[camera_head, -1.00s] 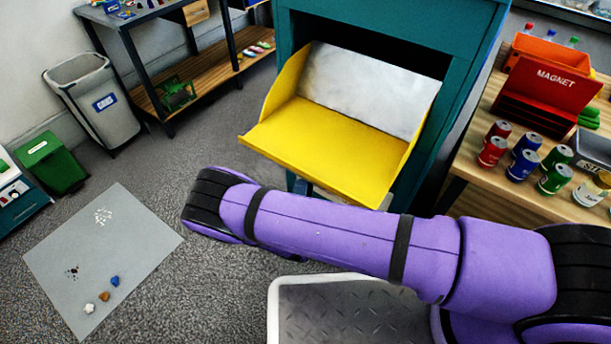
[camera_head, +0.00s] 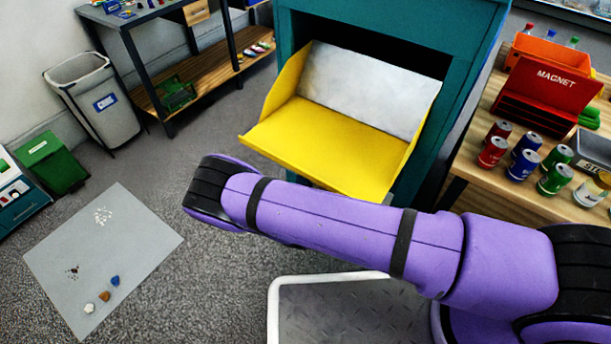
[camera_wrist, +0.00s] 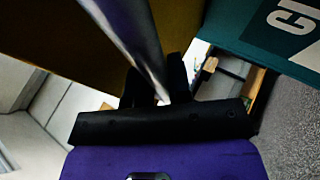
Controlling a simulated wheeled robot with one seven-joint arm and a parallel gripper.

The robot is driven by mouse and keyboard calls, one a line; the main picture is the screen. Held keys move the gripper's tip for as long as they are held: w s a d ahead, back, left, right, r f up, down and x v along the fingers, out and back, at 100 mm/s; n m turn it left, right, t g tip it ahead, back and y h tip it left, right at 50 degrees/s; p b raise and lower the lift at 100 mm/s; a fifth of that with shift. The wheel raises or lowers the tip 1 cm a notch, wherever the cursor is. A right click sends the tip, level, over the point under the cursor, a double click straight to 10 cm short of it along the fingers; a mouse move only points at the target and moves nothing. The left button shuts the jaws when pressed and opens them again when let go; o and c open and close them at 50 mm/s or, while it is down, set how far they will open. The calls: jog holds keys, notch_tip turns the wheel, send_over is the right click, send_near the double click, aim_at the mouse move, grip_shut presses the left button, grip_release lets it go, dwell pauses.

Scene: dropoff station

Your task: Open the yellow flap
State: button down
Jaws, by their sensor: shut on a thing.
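The yellow flap (camera_head: 325,145) is on the teal cabinet (camera_head: 402,22) in the head view. It is tilted outward, with its yellow inner face, side walls and a pale grey back panel (camera_head: 368,85) showing. In the wrist view its underside (camera_wrist: 70,35) looks dark and brownish. A shiny metal bar (camera_wrist: 128,35) runs down from the upper left to between my fingers. My gripper (camera_wrist: 158,88) is shut on this bar, which appears to be the flap's handle. In the head view my gripper is hidden behind my purple arm and the flap.
A wooden table (camera_head: 476,178) with several cans and a red MAGNET box (camera_head: 548,98) stands at the right. A grey bin (camera_head: 98,105), a green bin (camera_head: 58,165) and a workbench (camera_head: 190,85) are at the left. A grey mat (camera_head: 125,245) lies on the floor.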

aim_at(304, 168)
jog(key=shift+s+a+r+m+g, duration=0.1)
jog(key=shift+r+m+g, duration=0.4)
jog(key=shift+r, duration=0.9)
jog(key=shift+s+a+r+m+g, duration=0.1)
jog(key=shift+r+m+g, duration=0.35)
jog(key=shift+r, duration=0.9)
jog(key=c, duration=1.1)
grip_release()
jog(key=shift+o, duration=0.2)
jog(key=v, duration=1)
jog(key=shift+s+a, duration=0.2)
jog(key=shift+s, duration=0.15)
jog(key=shift+f, duration=0.1)
